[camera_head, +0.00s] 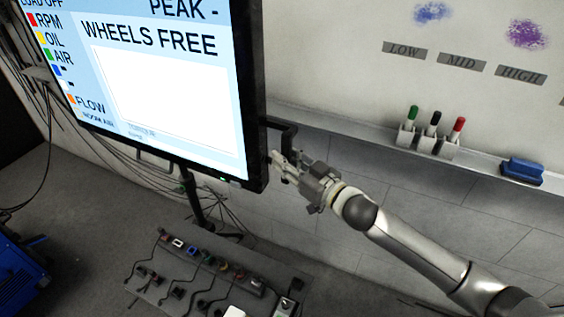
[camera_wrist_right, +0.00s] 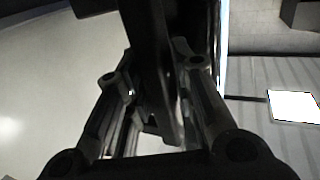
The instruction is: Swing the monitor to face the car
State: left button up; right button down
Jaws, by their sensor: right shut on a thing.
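The monitor (camera_head: 160,75) fills the upper left of the head view, its lit screen reading "WHEELS FREE" turned toward my camera and tilted in the picture. A dark handle (camera_head: 284,130) sticks out from its right edge. My right gripper (camera_head: 277,165) reaches in from the right and is shut on the handle beside the monitor's lower right corner. In the right wrist view the two fingers (camera_wrist_right: 158,95) stand on either side of the dark handle bar (camera_wrist_right: 150,50). The car and my left gripper are not in view.
A pole stand (camera_head: 192,195) with hanging cables is below the monitor. A panel with plugs and switches (camera_head: 215,270) lies below it. A whiteboard ledge (camera_head: 350,125) with markers (camera_head: 434,125) and a blue eraser (camera_head: 522,170) runs behind my right arm. A blue machine (camera_head: 20,275) stands at lower left.

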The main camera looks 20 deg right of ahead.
jog(key=c, duration=1.3)
grip_release()
jog(key=shift+v, duration=6)
jog(key=shift+f, duration=0.1)
